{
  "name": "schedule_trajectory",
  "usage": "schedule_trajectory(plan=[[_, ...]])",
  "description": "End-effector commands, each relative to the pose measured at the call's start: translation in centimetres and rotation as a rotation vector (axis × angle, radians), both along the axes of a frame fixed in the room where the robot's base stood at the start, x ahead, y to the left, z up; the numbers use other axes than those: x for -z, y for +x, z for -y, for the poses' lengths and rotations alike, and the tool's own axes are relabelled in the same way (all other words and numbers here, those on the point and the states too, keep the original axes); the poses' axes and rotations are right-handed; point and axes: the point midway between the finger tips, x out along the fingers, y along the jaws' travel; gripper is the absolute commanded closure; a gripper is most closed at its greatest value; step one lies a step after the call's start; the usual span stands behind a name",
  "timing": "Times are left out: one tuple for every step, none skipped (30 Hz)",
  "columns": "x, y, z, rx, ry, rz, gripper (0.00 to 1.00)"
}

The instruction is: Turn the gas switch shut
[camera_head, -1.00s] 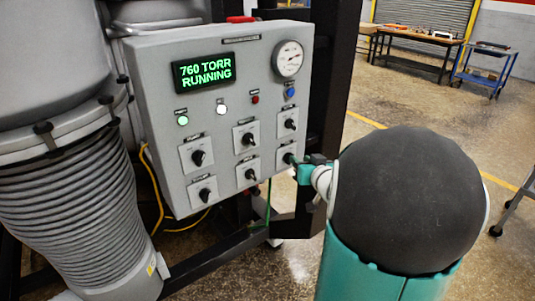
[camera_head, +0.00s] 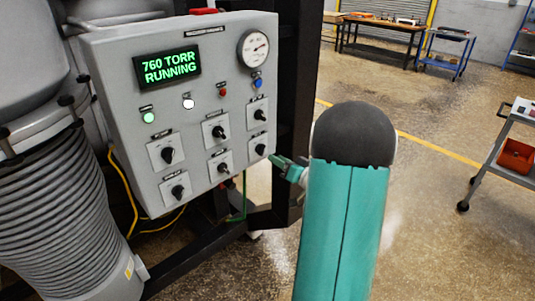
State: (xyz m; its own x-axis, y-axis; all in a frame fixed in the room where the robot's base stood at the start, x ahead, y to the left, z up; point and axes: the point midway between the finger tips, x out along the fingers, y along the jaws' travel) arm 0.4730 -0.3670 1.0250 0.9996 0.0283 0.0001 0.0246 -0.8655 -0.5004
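The grey control panel (camera_head: 208,205) fills the left-centre, its screen (camera_head: 166,67) reading "760 TORR RUNNING". Several black rotary switches sit on pale plates. The labels are too small to read, so I cannot tell which is the gas switch. The lower-right switch (camera_head: 260,149) is the one closest to my gripper (camera_head: 275,161). My teal gripper is at the panel's right edge, just right of and below that switch, and looks apart from it. Its fingers are small and seen from behind, so their opening is unclear. My arm hides nothing of the switches.
A pressure gauge (camera_head: 253,49) and small coloured buttons and lamps are on the panel. A ribbed grey hose (camera_head: 50,215) stands at left. Black frame beams run beside and below the panel. A cart (camera_head: 515,150) stands at right; floor between is open.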

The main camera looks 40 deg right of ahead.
Motion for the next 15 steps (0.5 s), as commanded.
schedule_trajectory(plan=[[0.0,1.1,-0.1,-0.004,0.000,0.000,0.68],[0.0,1.7,-0.2,-0.004,0.000,0.001,0.68],[0.1,2.4,-0.2,-0.004,0.000,0.000,0.68],[0.0,2.9,-0.2,-0.003,0.000,-0.001,0.68],[0.0,3.4,-0.2,-0.003,0.000,0.001,0.68],[0.0,4.0,-0.2,-0.002,0.000,0.000,0.68],[0.0,4.4,-0.2,-0.002,0.000,0.000,0.68],[0.0,4.7,-0.2,-0.001,0.000,0.000,0.68],[0.0,5.0,-0.2,-0.002,0.000,0.000,0.68],[0.0,5.2,-0.2,-0.001,0.000,0.000,0.68],[0.0,5.4,-0.2,-0.001,0.000,0.000,0.68],[0.0,5.6,-0.2,-0.001,0.001,0.000,0.68],[0.0,5.6,-0.2,0.000,0.001,0.000,0.68],[0.0,5.7,-0.2,0.000,0.000,0.000,0.68],[0.0,5.7,-0.2,0.000,0.000,0.000,0.68]])
